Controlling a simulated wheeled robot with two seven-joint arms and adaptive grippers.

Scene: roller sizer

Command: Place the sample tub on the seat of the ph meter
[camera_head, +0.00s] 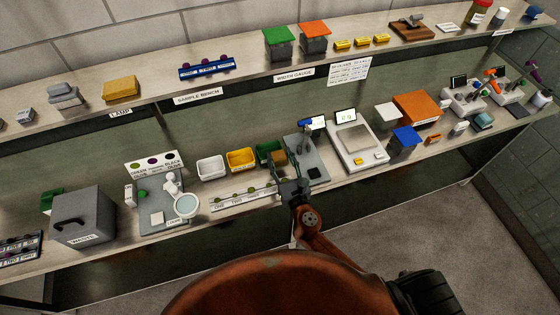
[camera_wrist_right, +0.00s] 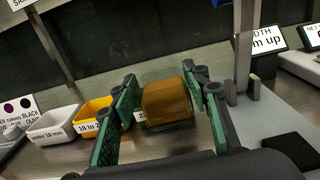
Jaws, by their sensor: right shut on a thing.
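My right gripper (camera_head: 281,166) reaches over the lower bench in the head view, beside the grey width gauge stand. In the right wrist view its two green-padded fingers (camera_wrist_right: 165,108) are shut on an orange-brown, box-shaped thing (camera_wrist_right: 167,100). This thing (camera_head: 279,157) also shows small in the head view; I cannot tell for sure that it is the sample tub. Two small white instruments with dark screens stand at the right of the bench, a nearer one (camera_head: 463,102) and a farther one (camera_head: 507,92). I cannot read which is the ph meter. My left gripper is not in view.
White (camera_head: 211,167), yellow (camera_head: 240,160) and green (camera_head: 266,148) bins stand left of the held thing. An upper shelf runs above the bench.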

